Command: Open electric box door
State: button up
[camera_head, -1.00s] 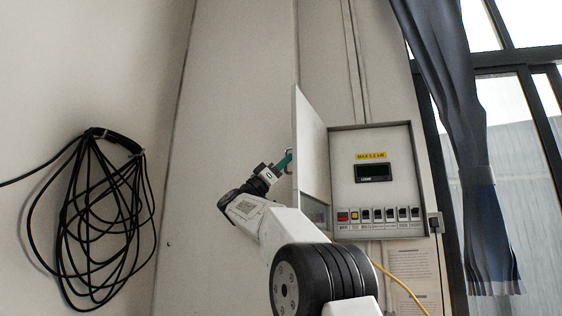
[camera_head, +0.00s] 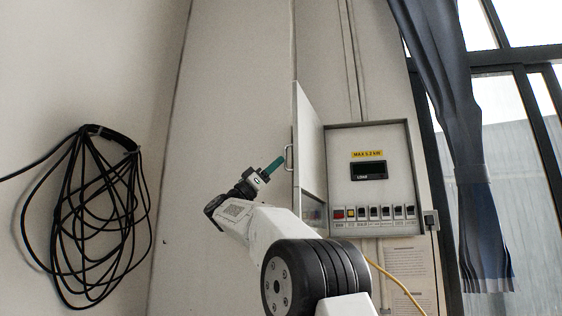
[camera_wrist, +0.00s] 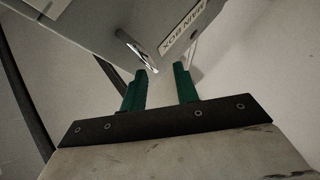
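The electric box (camera_head: 400,147) is mounted on the wall, with its inside panel, display and row of switches exposed. Its grey door (camera_head: 310,150) stands swung out at the left side of the box. The door handle (camera_head: 289,157) is a metal loop on the door's outer face; it also shows in the wrist view (camera_wrist: 137,52). My gripper (camera_head: 277,165) is just left of the handle and apart from it. In the wrist view its green fingers (camera_wrist: 160,78) are spread with nothing between them, and the handle lies beyond the left fingertip.
A black cable coil (camera_head: 88,215) hangs on the left wall. A blue curtain (camera_head: 455,130) and a window are at the right. A yellow cable (camera_head: 395,280) runs below the box. The wall left of the door is clear.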

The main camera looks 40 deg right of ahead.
jog(key=shift+v, duration=2.15)
